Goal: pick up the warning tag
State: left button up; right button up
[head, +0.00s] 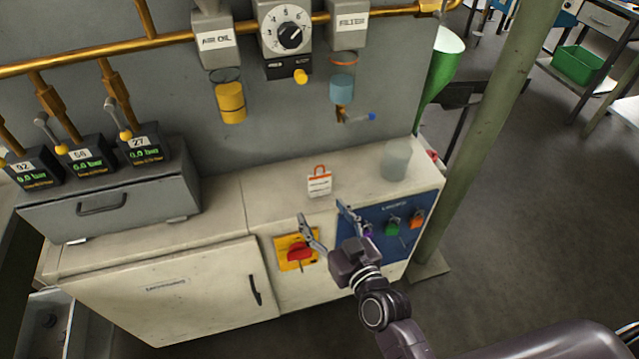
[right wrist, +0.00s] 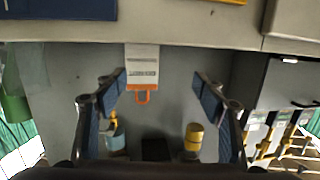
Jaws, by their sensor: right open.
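The warning tag (head: 319,183) is a small white tag with an orange band and an orange loop at its top. My left gripper is not in view.
A frosted cup (head: 395,161) stands on the cabinet top (head: 255,200) right of the tag. A grey drawer box (head: 120,200) with gauges is at left. A red switch (head: 299,252) and blue panel (head: 380,232) are on the front. A green post (head: 490,130) rises at right.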

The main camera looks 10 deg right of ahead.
aim_at(320, 179)
jog(key=w, duration=0.3)
jog(key=w+r+m+t+h, duration=0.1)
jog(key=w, duration=0.2)
jog(key=w+d+r+t+h, duration=0.1)
jog(key=w, duration=0.2)
jog(key=shift+w+r+m+p, duration=0.1)
jog(key=shift+m+p, duration=0.25)
jog(key=shift+m, duration=0.05)
jog(key=shift+w, duration=0.25)
jog(key=shift+s, duration=0.1)
jog(key=shift+c, duration=0.5)
jog(key=c, duration=1)
